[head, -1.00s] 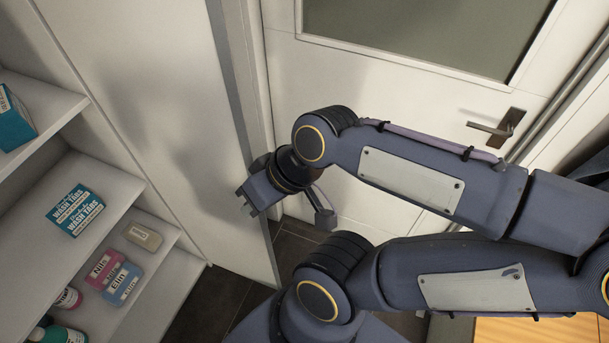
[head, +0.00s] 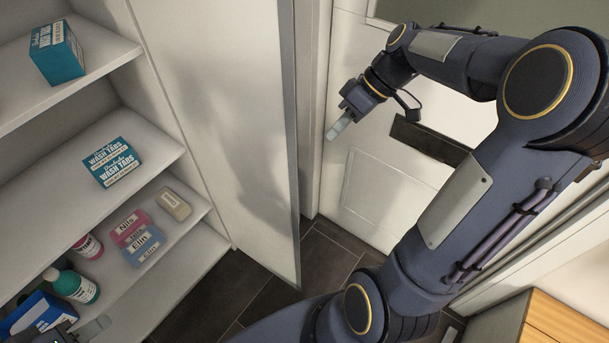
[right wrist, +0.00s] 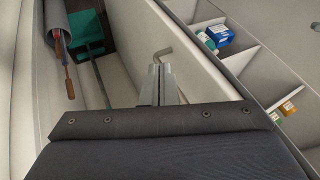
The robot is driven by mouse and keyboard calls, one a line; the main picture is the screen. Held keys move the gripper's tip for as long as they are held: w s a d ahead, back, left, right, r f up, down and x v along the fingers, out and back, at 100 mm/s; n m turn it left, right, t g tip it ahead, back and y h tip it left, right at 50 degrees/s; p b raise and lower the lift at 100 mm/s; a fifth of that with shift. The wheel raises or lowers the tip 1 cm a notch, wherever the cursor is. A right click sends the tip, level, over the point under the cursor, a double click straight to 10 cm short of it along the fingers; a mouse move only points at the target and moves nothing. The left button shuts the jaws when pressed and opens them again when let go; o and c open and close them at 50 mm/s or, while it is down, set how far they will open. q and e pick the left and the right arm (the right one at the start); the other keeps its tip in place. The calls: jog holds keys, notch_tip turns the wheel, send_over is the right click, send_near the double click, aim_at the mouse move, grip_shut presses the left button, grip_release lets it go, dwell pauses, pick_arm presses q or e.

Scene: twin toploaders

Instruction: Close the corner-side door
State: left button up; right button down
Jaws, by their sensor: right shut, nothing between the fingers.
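A tall pale door panel (head: 225,120) with a grey free edge stands open beside the shelved cabinet in the head view. I take it as the corner-side door, but cannot confirm this. My right gripper (head: 338,128) is shut and empty, right of the panel's free edge, with a visible gap in the picture. In the right wrist view its closed fingers (right wrist: 157,84) point toward a pale panel with a bent handle (right wrist: 164,51); contact there cannot be judged. My left gripper (head: 92,328) shows only partly at the lower left, near the bottom shelves; its opening is unclear.
Cabinet shelves (head: 150,165) hold wash-tab boxes (head: 111,162), labelled packs (head: 136,238) and bottles (head: 80,287). A white room door (head: 380,205) stands behind my right arm. Dark floor tiles (head: 325,250) are clear below the panel. A wooden unit (head: 560,320) is at lower right.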

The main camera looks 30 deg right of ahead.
pick_arm(q)
jog(key=shift+r+p, duration=0.45)
jog(key=shift+p, duration=0.45)
pick_arm(e)
jog(key=w+a+f+n, duration=0.1)
jog(key=a+f, duration=0.6)
jog(key=f, duration=0.3)
jog(key=shift+w+f+y, duration=0.3)
jog(key=shift+w+f, duration=0.1)
jog(key=shift+a, duration=0.2)
